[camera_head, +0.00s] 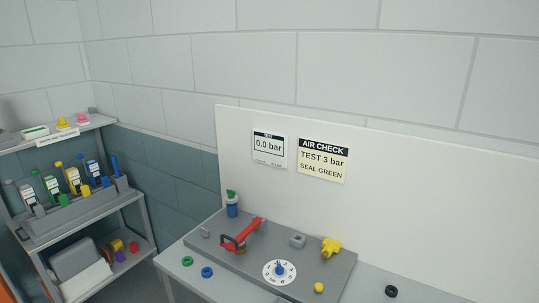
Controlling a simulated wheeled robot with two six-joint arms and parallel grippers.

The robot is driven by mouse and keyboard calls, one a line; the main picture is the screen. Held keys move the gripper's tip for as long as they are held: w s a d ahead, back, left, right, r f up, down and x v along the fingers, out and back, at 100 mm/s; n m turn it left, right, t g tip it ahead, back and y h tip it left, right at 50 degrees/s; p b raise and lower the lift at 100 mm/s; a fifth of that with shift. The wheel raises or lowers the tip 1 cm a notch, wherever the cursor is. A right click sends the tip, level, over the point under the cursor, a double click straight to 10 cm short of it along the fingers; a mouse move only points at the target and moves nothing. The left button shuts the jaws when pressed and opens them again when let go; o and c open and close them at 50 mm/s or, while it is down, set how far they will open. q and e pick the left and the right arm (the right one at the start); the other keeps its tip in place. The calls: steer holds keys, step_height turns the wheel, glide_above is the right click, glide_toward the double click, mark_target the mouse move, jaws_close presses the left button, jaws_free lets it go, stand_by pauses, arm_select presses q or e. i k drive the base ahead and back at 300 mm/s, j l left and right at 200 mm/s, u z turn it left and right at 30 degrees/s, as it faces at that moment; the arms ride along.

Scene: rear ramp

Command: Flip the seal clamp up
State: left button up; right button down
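The seal clamp appears to be the red-handled fitting (241,235) on the left part of the grey test plate (325,277). Its red bar lies slanted over the plate, with a dark curved part and a brownish base near its lower left end. The exact position of its lever is too small to tell. Neither of my grippers is in the head view.
A green-topped blue bottle (232,204) stands behind the clamp. A white dial (280,272), a yellow valve (331,247) and a small grey block (297,240) are on the plate. Loose rings (207,272) lie in front. A loaded shelf (75,216) stands left.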

mark_target(239, 241)
steer(key=i+j, duration=0.15)
steer(key=j, duration=0.35)
steer(key=i+j, duration=0.1)
steer(key=j, duration=0.4)
steer(key=i+j, duration=0.15)
steer(key=j, duration=0.35)
steer(key=i+j+z, duration=0.1)
steer(key=j, duration=0.45)
steer(key=i+j, duration=0.1)
steer(key=j, duration=0.4)
